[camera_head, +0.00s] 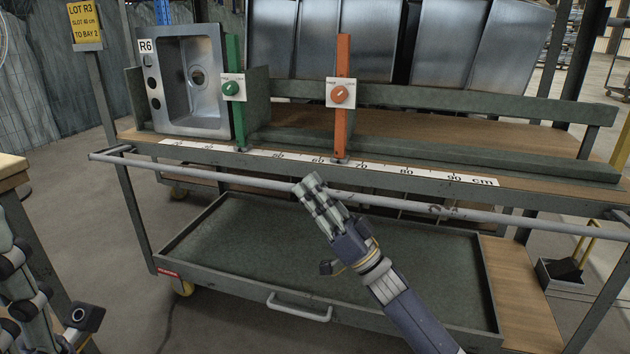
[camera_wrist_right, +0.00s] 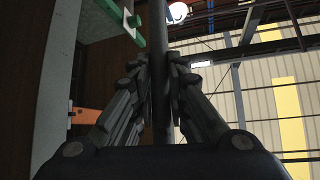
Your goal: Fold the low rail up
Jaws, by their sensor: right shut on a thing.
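The low rail (camera_head: 440,209) is a thin grey tube along the front of the rack cart, below the ruler edge. It runs across nearly the whole cart. My right gripper (camera_head: 309,187) has its fingers around the rail near its middle. In the right wrist view the rail (camera_wrist_right: 160,85) passes upright between the finger pads of my right gripper (camera_wrist_right: 161,90), which are shut on it. The stretch under the fingers is hidden. My left gripper (camera_head: 18,268) is at the lower left edge, partly cut off, away from the rail; its jaw state is unclear.
Above the rail is a shelf with a centimetre ruler (camera_head: 455,178), a green stop (camera_head: 239,110), an orange stop (camera_head: 342,120) and a steel sink (camera_head: 188,75) marked R6. Below is a dark tray (camera_head: 185,235) with a handle (camera_head: 299,308). A wooden-topped table (camera_head: 10,166) stands at left.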

